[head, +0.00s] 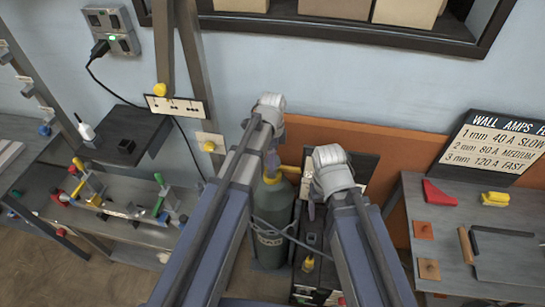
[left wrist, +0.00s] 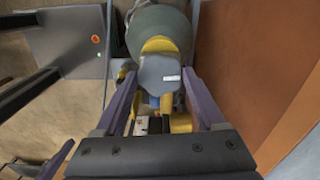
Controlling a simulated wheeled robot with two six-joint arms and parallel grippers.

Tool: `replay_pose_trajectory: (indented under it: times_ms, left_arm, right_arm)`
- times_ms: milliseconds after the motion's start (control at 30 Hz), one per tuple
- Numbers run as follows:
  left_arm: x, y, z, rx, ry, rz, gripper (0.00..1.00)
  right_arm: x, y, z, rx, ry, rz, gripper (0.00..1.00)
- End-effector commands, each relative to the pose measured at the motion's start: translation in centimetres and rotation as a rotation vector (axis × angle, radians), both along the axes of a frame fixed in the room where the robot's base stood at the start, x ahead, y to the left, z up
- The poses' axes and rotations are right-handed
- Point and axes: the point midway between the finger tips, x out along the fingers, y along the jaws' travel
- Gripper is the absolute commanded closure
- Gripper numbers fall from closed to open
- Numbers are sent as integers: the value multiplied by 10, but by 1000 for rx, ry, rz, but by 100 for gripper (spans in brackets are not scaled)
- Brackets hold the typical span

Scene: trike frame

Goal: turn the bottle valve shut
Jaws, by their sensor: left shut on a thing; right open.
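The green gas bottle (head: 272,235) stands upright below my left arm in the head view; its shoulder (left wrist: 158,25) shows at the top of the left wrist view. The valve (left wrist: 158,74) is a grey, angular knob with a small white label, above a yellow collar (left wrist: 160,46). My left gripper (left wrist: 159,80) is shut on the valve, one purple finger on each side. In the head view my left gripper (head: 272,162) is at the bottle's top and covers most of the valve. My right gripper (head: 308,178) is open, right of the bottle, largely hidden by its wrist.
A dark machine (head: 312,262) stands close to the bottle's right. A bench (head: 440,215) with a red piece and a yellow piece is at the right. A low table (head: 110,205) with clamps is at the left. An orange-brown panel (head: 390,150) stands behind.

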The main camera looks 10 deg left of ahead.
Motion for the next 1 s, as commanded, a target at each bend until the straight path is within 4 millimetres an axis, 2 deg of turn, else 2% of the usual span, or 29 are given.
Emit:
replay_pose_trajectory:
  times_ms: [300, 800, 833, 1000]
  left_arm:
    - [-1, 0, 0, 0, 1, -94, 84]
    - [-1, 0, 0, 0, 1, -108, 84]
    - [-1, 0, 0, 0, 1, -108, 26]
    - [0, 0, 0, 0, 1, -107, 7]
  right_arm:
    - [0, 0, 0, 0, 0, 0, 24]
    - [0, 0, 0, 0, 0, 0, 24]
    - [0, 0, 0, 0, 0, 0, 24]
    - [0, 0, 0, 0, 0, 0, 24]
